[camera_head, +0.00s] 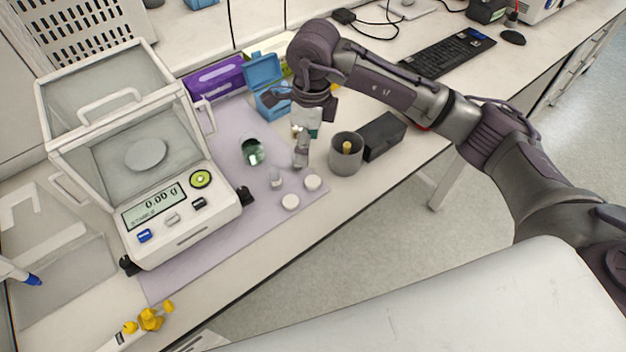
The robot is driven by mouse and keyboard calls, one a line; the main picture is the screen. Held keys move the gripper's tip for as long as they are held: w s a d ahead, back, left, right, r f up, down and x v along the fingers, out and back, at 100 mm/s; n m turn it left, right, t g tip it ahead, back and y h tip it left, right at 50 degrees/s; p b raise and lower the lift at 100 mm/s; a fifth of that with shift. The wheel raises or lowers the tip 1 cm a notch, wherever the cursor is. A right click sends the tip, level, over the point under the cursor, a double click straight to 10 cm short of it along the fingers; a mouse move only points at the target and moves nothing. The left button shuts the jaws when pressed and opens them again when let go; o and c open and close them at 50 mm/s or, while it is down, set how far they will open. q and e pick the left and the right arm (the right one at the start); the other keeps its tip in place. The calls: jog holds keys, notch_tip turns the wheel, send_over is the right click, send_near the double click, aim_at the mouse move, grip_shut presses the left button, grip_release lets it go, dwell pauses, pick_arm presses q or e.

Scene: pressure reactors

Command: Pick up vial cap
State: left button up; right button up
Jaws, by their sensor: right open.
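Two round white vial caps lie on the lilac mat: one cap (313,182) at its right edge, the other cap (290,201) a little nearer the front. A small clear vial (276,180) stands just left of them. My right gripper (301,158) is open and points down over the mat, just behind the caps and apart from them in the picture. Its fingers are small here, and I cannot tell whether anything lies between them. My left gripper is not in view.
A balance (190,225) with a glass housing stands left. A green-tinted glass vessel (252,152) is behind the vial. A grey cup (345,160) and black box (384,136) stand right of the gripper. Blue (266,75) and purple (214,78) boxes are behind. The bench's front edge is close.

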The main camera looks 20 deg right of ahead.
jog(key=d+h, duration=0.1)
jog(key=d, duration=0.1)
jog(key=p, duration=0.2)
send_over(314, 181)
notch_tip(314, 181, down, 8)
jog(key=shift+s+r, duration=0.1)
jog(key=shift+s, duration=0.05)
notch_tip(314, 181, down, 5)
jog(key=shift+a+r+p, duration=0.1)
jog(key=shift+r+p, duration=0.05)
jog(key=shift+p, duration=1.05)
jog(key=shift+f, duration=0.5)
jog(key=c, duration=0.7)
